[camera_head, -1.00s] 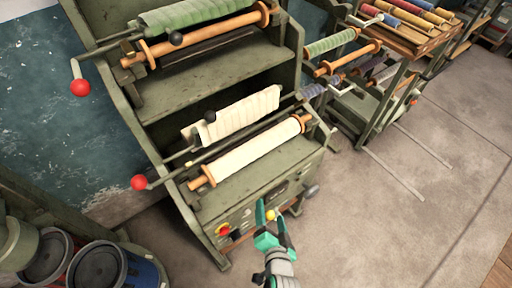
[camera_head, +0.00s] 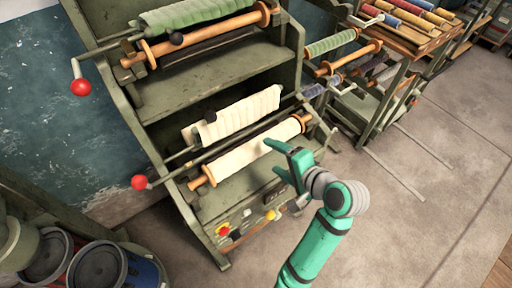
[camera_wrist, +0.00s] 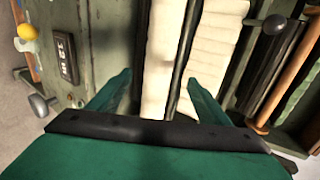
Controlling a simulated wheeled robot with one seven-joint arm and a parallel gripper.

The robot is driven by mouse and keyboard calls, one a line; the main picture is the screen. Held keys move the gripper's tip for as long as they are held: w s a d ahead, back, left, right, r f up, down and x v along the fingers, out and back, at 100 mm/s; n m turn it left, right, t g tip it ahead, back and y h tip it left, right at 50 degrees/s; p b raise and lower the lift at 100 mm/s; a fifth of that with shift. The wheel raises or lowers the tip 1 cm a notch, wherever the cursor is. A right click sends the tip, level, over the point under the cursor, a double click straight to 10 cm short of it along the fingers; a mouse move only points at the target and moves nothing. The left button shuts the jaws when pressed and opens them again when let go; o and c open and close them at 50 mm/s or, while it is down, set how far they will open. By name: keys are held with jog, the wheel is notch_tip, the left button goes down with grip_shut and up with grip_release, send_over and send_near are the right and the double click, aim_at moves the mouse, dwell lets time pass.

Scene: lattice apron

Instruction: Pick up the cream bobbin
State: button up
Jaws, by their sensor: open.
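The cream bobbin (camera_head: 236,158), a cream-wound roll with orange-brown wooden ends, lies slanted on the lower level of the green machine. It also shows in the wrist view as a pale vertical band (camera_wrist: 158,60), its ends out of view. My teal gripper (camera_head: 270,158) is open and empty, at the front right part of the bobbin. In the wrist view my gripper (camera_wrist: 160,80) has its fingertips apart, with the bobbin between them in the picture. I cannot tell whether the fingers reach around it.
A draped cream cloth (camera_head: 238,116) hangs just behind the bobbin. A dark bar with a red-knobbed crank (camera_head: 139,183) runs between them. A green roll (camera_head: 195,16) is on the upper level. A control panel with a yellow knob (camera_head: 270,215) is below. Buckets (camera_head: 95,262) stand lower left.

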aim_at(262, 150)
jog(key=x, duration=0.5)
jog(key=shift+w, duration=0.15)
jog(key=shift+w+a+f, duration=0.15)
jog(key=shift+a+f, duration=0.1)
jog(key=shift+a, duration=0.05)
jog(key=x, duration=0.3)
jog(key=shift+a+f, duration=0.1)
jog(key=shift+f, duration=0.1)
jog(key=shift+w+a+f, duration=0.25)
jog(key=shift+w+f, duration=0.05)
jog(key=shift+w, duration=0.4)
jog(key=shift+s, duration=0.15)
jog(key=c, duration=1.5)
jog(key=shift+r, duration=0.2)
